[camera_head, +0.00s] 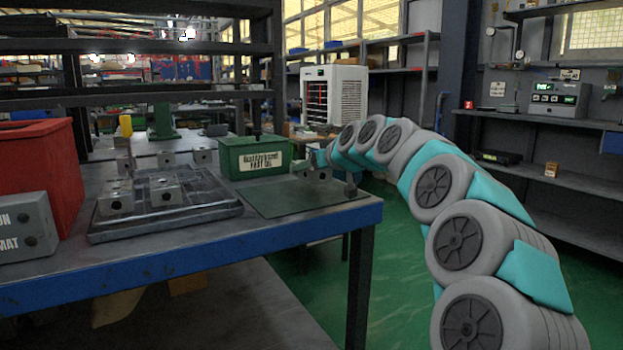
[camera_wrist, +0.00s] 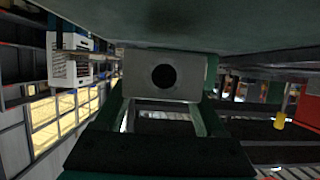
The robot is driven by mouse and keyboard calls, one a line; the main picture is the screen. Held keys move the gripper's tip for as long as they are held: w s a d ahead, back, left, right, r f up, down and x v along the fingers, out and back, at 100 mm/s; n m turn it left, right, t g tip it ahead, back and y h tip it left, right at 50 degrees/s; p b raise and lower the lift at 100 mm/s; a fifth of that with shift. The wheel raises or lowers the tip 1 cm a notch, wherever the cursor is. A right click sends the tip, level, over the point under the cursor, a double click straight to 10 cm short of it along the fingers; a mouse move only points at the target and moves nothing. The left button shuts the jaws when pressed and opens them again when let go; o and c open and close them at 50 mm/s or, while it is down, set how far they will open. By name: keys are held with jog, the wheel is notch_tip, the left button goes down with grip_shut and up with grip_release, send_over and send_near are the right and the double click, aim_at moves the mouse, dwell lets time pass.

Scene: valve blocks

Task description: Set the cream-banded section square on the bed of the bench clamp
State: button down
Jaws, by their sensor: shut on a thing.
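My gripper (camera_head: 314,166) is at the end of my arm, above the far right part of a dark green mat. It is shut on a grey block (camera_wrist: 163,75) with a round dark bore, which shows between the fingers in the wrist view. The block also shows small in the head view (camera_head: 318,176), close to the mat; I cannot tell whether it touches. No cream band can be made out on it. A green bench fixture (camera_head: 160,121) stands at the back of the bench, perhaps the clamp; its bed is not clear.
A grey tray (camera_head: 215,211) holds several similar grey blocks at left. More blocks stand behind it. A green labelled box (camera_head: 254,157) is beside the mat (camera_head: 280,203). A dark knob (camera_head: 350,190) stands near the mat's right edge. A red bin (camera_head: 35,160) is at far left.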

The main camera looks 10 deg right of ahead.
aim_at(312, 178)
jog(key=shift+f, duration=1.45)
jog(key=shift+f, duration=0.2)
grip_release()
jog(key=shift+r, duration=0.1)
